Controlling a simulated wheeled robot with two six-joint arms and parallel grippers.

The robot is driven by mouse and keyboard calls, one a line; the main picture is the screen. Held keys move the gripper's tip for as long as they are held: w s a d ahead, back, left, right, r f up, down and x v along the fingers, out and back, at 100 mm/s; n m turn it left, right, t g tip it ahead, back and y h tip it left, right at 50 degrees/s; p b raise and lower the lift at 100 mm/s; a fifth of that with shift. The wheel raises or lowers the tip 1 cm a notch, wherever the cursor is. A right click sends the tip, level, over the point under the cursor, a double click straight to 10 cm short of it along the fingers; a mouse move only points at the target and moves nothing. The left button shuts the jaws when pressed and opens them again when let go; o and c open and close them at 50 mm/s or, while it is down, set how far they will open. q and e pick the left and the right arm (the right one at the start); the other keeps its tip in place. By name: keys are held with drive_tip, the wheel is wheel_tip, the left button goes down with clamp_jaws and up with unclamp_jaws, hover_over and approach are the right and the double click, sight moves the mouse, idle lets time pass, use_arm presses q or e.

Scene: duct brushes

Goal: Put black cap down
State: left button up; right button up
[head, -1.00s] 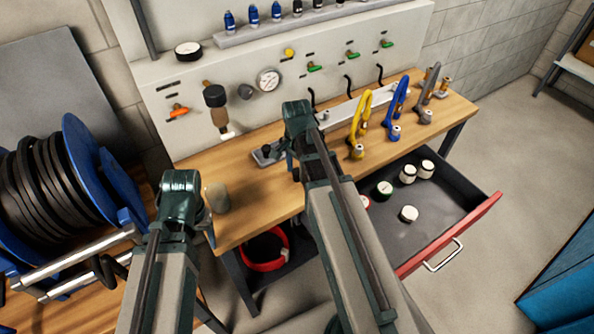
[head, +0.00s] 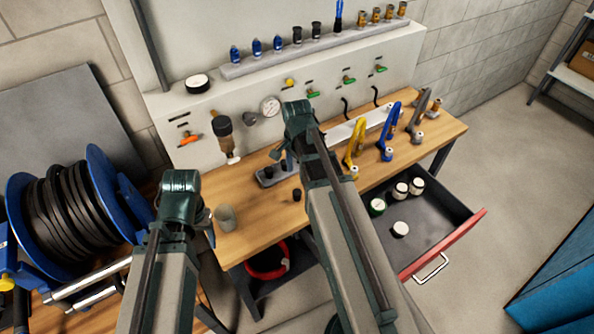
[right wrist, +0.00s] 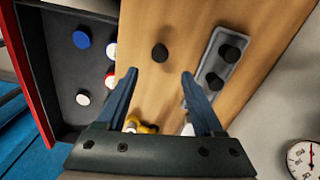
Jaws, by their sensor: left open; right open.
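A small black cap (head: 297,194) stands on the wooden workbench (head: 250,215), to the right of a small grey holder (head: 268,180) near the bench's front. In the right wrist view the black cap (right wrist: 160,53) sits alone on the wood, just beyond my open fingertips and apart from them. My right gripper (right wrist: 158,78) is open and empty above the bench; in the head view its fingers are mostly hidden by its wrist (head: 298,115).
A grey cup (head: 225,217) stands at the bench's left end. An open drawer (head: 430,232) with several round-lidded jars juts out at the front right. Yellow, blue and grey hooked tools (head: 392,132) stand at the right. A hose reel (head: 75,205) is at the left.

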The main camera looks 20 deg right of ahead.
use_arm(q)
drive_tip(key=shift+r+p, duration=0.3)
drive_tip(key=shift+r, duration=0.45)
use_arm(e)
drive_tip(key=s+a+n, duration=0.5)
drive_tip(key=a+n, duration=0.4)
drive_tip(key=a, duration=0.1)
drive_tip(key=s+a+r+n+h, duration=0.1)
drive_tip(key=s+a+n, duration=0.5)
drive_tip(key=a+n, duration=0.3)
drive_tip(key=shift+a+r, duration=0.3)
drive_tip(key=shift+a, duration=0.25)
drive_tip(key=shift+s, duration=0.1)
use_arm(q)
wheel_tip(320, 180, down, 2)
drive_tip(key=shift+f+b, duration=0.1)
drive_tip(key=shift+b, duration=1)
use_arm(e)
wheel_tip(320, 180, down, 2)
drive_tip(key=shift+f, duration=0.1)
